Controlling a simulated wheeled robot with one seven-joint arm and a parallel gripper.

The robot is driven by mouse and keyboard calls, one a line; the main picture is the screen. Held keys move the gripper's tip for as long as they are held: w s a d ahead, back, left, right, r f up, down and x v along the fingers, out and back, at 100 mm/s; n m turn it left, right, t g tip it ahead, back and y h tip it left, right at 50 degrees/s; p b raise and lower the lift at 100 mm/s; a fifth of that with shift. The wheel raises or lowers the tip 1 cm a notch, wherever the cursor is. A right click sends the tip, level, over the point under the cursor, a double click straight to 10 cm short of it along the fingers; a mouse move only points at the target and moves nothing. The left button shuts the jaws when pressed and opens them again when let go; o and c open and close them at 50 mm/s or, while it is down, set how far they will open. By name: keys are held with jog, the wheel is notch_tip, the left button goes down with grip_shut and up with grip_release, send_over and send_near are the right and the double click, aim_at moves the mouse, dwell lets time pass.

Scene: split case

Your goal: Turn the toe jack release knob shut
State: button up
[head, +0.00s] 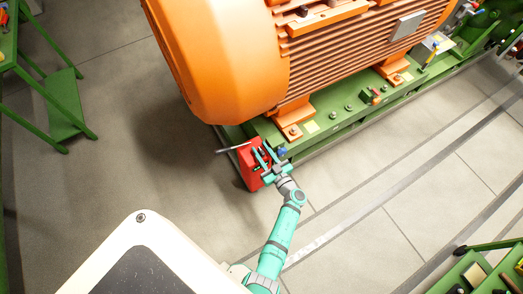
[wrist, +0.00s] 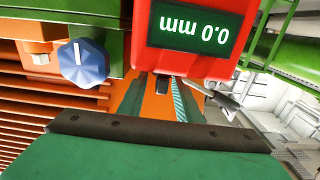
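The red toe jack (head: 245,168) stands on the floor at the near end of the green base. In the wrist view its red body (wrist: 226,11) shows an upside-down display (wrist: 194,29) reading 0.0 mm. A blue knob with a white line (wrist: 84,62) sits left of the jack, against green metal; in the head view it is a blue spot (head: 282,152) right of my gripper. A small dark part (wrist: 162,84) shows under the jack's body. I cannot tell whether either is the release knob. My gripper (head: 264,155) is open over the jack, its fingers (wrist: 157,96) apart and apparently empty.
A lever (head: 232,147) sticks out left of the jack; its dark end (wrist: 226,102) shows beside my right finger. The orange motor (head: 225,60) overhangs close behind, on its green base (head: 345,117). Green stands are at upper left and lower right. Floor (head: 150,170) left of the jack is clear.

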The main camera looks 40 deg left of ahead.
jog(key=v, duration=1)
jog(key=shift+s+d, duration=0.15)
jog(key=shift+d, duration=0.2)
jog(key=s+d+r+m+t+h, duration=0.8)
jog(key=s+d+r+m+h, duration=0.5)
jog(key=s+d+r, duration=0.9)
jog(key=s+r+h, duration=0.2)
jog(key=s+h, duration=0.1)
jog(key=shift+s+d+m+t+h, duration=0.15)
jog(key=shift+s+m+t+h, duration=0.15)
jog(key=shift+s, duration=0.05)
jog(key=shift+s, duration=0.1)
